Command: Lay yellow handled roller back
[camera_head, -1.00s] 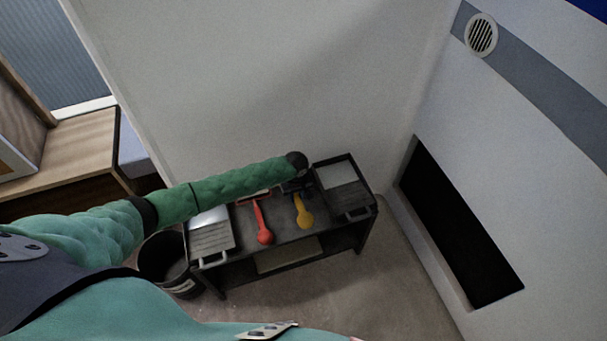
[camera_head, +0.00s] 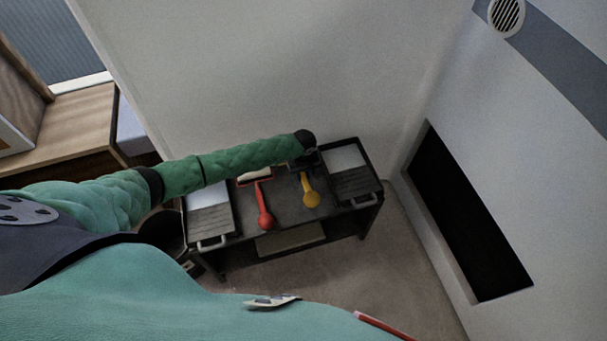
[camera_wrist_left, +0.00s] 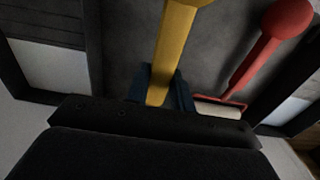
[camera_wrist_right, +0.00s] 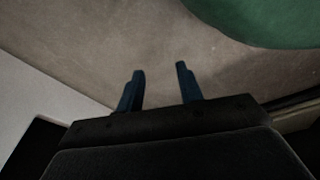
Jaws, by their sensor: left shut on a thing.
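The yellow handled roller (camera_head: 310,193) is over the top of a dark cart (camera_head: 284,213), between two paint trays, its round handle end toward me. My left gripper (camera_head: 303,165) reaches in from the left and is shut on its yellow shaft, which shows between the blue fingers in the left wrist view (camera_wrist_left: 160,92). The roller's far end is hidden by my gripper. I cannot tell whether the roller touches the cart top. My right gripper (camera_wrist_right: 160,85) is open and empty above the bare floor in the right wrist view.
A red handled roller (camera_head: 264,208) lies left of the yellow one. Paint trays stand at the left (camera_head: 211,227) and right (camera_head: 352,187) of the cart top. A dark bucket (camera_head: 163,231) stands left of the cart. Walls close in behind and at right.

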